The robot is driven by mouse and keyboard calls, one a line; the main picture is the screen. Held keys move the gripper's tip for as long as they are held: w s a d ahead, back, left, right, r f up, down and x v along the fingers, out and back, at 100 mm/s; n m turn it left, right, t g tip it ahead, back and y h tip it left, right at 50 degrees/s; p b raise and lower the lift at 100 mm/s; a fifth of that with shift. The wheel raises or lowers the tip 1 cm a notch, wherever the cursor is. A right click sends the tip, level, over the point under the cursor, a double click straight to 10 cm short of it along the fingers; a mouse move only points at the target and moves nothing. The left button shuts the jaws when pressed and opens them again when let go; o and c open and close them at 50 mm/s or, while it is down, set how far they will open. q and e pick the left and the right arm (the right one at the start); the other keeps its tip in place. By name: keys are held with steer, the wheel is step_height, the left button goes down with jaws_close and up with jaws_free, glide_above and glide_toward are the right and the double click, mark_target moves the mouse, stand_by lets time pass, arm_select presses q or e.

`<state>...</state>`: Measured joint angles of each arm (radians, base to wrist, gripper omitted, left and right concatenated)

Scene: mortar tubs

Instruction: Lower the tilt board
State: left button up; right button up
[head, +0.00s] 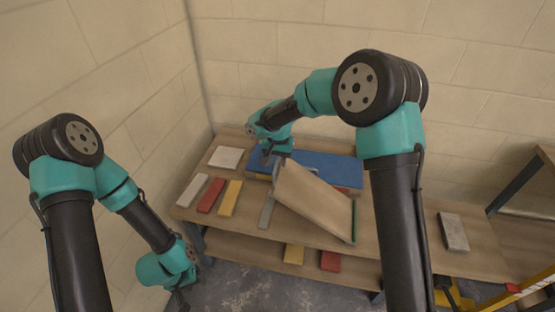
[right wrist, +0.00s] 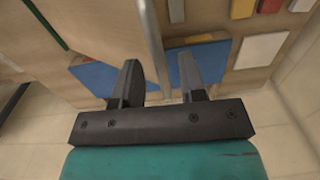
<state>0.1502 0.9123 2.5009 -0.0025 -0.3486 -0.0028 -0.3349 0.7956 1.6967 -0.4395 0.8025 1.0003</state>
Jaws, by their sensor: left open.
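The tilt board (head: 312,204) is a tan wooden panel on the bench, tilted, with its left edge raised and its right side low by a green strip (head: 354,222). It also shows in the right wrist view (right wrist: 85,30), with a pale metal bar (right wrist: 153,45) along its raised edge. My right gripper (head: 268,158) is at the upper end of that edge. In the right wrist view its fingers (right wrist: 160,78) are apart, with the bar between them and a gap each side. My left gripper (head: 181,297) is open and empty, low at the left, off the bench.
A blue panel (head: 330,166) lies behind the board. White, red and yellow blocks (head: 229,199) and a pale square (head: 226,157) lie to the left, with a grey strip (head: 267,211) beside the board. A grey block (head: 453,232) is at right. A lower shelf (head: 240,250) holds more blocks.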

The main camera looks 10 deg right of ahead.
steer(key=shift+c, duration=0.3)
jaws_close()
